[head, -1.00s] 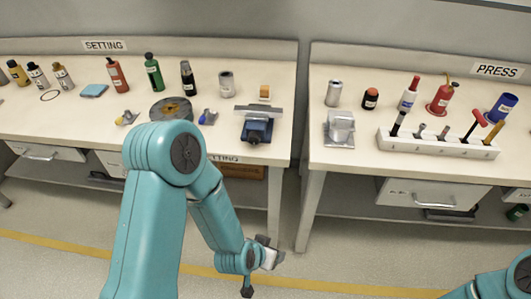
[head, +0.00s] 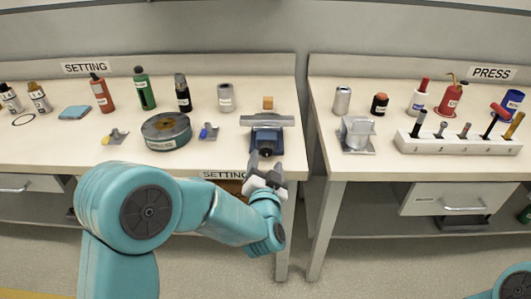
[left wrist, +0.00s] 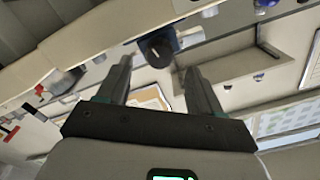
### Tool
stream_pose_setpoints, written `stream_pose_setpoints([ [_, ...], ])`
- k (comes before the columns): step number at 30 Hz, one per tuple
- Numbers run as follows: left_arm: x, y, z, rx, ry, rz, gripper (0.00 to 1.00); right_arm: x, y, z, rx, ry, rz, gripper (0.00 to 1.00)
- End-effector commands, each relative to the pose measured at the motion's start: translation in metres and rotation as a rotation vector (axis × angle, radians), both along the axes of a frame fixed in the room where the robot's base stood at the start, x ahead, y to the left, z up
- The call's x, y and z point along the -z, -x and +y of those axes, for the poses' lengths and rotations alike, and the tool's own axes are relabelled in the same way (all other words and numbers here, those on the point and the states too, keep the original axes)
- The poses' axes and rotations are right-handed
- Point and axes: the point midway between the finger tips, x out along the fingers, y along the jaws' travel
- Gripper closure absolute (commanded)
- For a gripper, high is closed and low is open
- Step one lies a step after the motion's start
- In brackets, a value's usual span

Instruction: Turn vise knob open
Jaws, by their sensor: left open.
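The blue vise (head: 266,138) with a grey jaw bar stands at the right front edge of the SETTING bench. Its dark round knob (left wrist: 156,50) faces me in the left wrist view, just beyond the fingertips and between them. My left gripper (head: 266,172) is just in front of the vise, below its front. In the left wrist view its two fingers (left wrist: 158,68) are apart with nothing between them. In the head view the gripper partly hides the front of the vise. My right gripper is not in view; only a bit of teal arm shows at bottom right.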

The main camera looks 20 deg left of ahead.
Motion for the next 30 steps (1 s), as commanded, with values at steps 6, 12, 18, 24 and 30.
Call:
stream_pose_setpoints([
  [6, 0.0, -0.036, 0.009, 0.0, 0.001, 0.0, 0.34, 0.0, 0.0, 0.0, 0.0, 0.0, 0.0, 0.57],
  [12, 0.001, -0.049, 0.013, 0.001, 0.0, 0.001, 0.34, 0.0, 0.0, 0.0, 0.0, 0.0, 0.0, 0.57],
  [18, 0.001, -0.049, 0.015, 0.002, 0.0, 0.001, 0.34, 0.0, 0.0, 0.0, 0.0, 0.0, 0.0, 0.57],
  [24, 0.001, -0.048, 0.016, 0.002, 0.0, 0.001, 0.87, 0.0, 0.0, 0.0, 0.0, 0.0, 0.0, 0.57],
  [30, 0.001, -0.048, 0.016, 0.002, 0.005, 0.0, 0.91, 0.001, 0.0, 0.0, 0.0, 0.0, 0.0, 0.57],
])
